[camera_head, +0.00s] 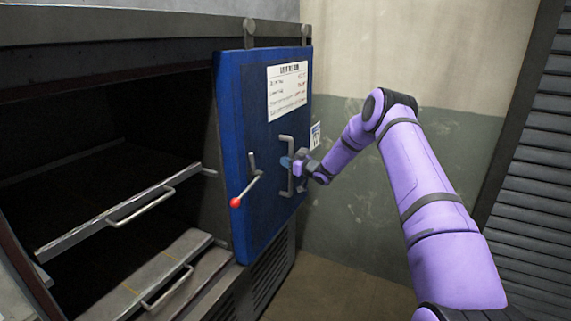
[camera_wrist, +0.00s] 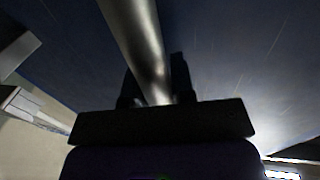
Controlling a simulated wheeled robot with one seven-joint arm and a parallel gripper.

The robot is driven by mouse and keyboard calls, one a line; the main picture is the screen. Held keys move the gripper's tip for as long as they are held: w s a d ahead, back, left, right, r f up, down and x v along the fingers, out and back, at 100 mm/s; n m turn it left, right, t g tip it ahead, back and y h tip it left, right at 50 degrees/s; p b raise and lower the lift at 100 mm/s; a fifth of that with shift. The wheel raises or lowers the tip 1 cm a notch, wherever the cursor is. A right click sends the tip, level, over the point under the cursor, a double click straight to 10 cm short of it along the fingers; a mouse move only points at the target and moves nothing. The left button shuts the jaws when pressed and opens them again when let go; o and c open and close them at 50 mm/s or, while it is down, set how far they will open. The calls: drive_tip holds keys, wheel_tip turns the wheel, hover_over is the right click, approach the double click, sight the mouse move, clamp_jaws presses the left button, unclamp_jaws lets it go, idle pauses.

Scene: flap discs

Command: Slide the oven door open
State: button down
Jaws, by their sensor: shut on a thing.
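The blue oven door (camera_head: 245,130) hangs from a top rail on rollers at the right side of the oven. The oven's opening to its left is wide and dark inside. The door carries a vertical metal handle (camera_head: 287,150) and a lever with a red knob (camera_head: 236,202). My gripper (camera_head: 293,163) is at the vertical handle, reaching in from the right. In the wrist view the metal bar of the handle (camera_wrist: 140,40) runs down between the dark fingers (camera_wrist: 157,92), which are shut on it. The fingertips are partly hidden in shadow.
Inside the oven are an upper shelf with a handle (camera_head: 140,205) and a lower one (camera_head: 165,285). A paper label (camera_head: 287,90) is on the door. A wall (camera_head: 420,60) stands behind my arm, and a slatted shutter (camera_head: 535,180) is at the right.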

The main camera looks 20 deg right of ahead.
drive_tip(key=shift+w+d+r, duration=0.15)
drive_tip(key=shift+d, duration=0.1)
drive_tip(key=shift+d, duration=0.1)
drive_tip(key=c, duration=1)
unclamp_jaws()
drive_tip(key=shift+w, duration=0.15)
drive_tip(key=shift+o, duration=0.2)
drive_tip(key=v, duration=1)
drive_tip(key=shift+s, duration=0.4)
drive_tip(key=shift+d, duration=0.1)
